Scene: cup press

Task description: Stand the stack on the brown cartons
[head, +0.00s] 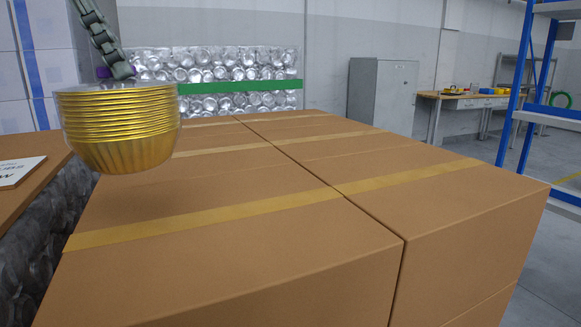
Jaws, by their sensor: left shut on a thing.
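The stack (120,130) is several gold, fluted cups nested in one another, with silvery rims, at the upper left of the head view. My left gripper (114,74) reaches down from the top left and is shut on the stack at its far rim. The stack is upright and shows in front of the left part of the brown cartons (230,240). I cannot tell whether its base touches them. The cartons stand close together, with flat tops and tan tape strips. My right gripper is not in view.
The carton tops are bare to the right of the stack. A silvery wrapped load with a green band (240,87) stands behind. A brown board with a white sign (18,172) is at the left. A blue rack (515,90) stands at the right.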

